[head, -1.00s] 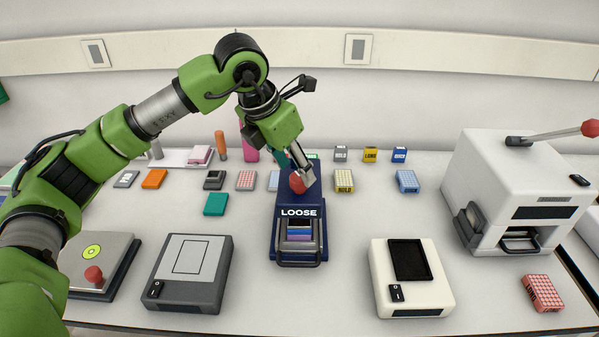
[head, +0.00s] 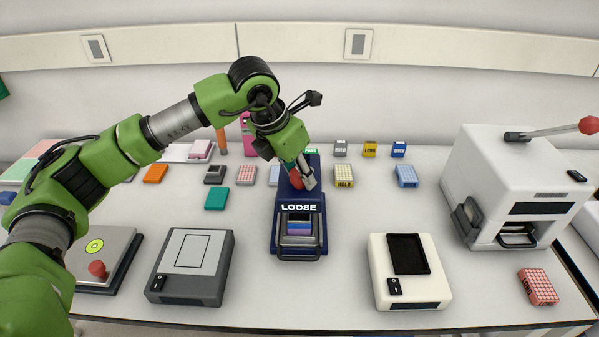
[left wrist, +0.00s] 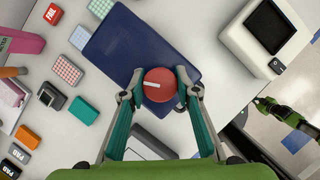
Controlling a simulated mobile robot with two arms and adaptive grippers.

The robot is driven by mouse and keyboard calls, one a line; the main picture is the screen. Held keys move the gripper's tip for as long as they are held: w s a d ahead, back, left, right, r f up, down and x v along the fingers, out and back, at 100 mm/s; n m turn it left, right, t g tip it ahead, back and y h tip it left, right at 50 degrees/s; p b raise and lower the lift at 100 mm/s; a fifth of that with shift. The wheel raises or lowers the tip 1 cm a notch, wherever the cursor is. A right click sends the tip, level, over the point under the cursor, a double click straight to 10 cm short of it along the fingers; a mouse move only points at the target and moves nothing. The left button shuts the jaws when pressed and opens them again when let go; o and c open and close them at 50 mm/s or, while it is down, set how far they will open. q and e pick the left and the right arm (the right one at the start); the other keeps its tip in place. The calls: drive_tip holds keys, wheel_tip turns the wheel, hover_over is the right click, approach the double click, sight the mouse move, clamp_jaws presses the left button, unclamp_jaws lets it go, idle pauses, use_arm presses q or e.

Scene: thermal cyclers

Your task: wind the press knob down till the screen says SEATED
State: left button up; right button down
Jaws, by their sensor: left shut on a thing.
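The blue press (head: 282,246) stands in the middle of the bench, and its screen (head: 299,208) reads LOOSE. The round red knob (left wrist: 160,92) sits on top of the press and has a white stripe. My left gripper (head: 303,178) is shut on the knob from above. In the left wrist view, the fingers of my left gripper (left wrist: 160,89) touch the knob on its left and right sides. In the head view the fingers partly hide the knob (head: 296,179). Part of my right arm (left wrist: 285,112) shows beyond the bench edge; its jaws are too small to read.
A grey device (head: 190,267) stands left of the press and a white device (head: 376,270) right of it. A large white machine (head: 487,170) with a red-tipped lever is at the right. Several small plates and labelled blocks lie behind. Bare bench lies either side of the press.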

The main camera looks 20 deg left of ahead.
use_arm(q)
drive_tip(key=shift+f+m+h+b, duration=0.1)
drive_tip(key=shift+m+h+b, duration=0.2)
drive_tip(key=shift+m+b, duration=0.85)
drive_tip(key=shift+m, duration=0.25)
drive_tip(key=shift+m+g+h+b, duration=0.4)
drive_tip(key=shift+m+g+h, duration=0.25)
drive_tip(key=shift+m, duration=0.85)
drive_tip(key=o, duration=1.1)
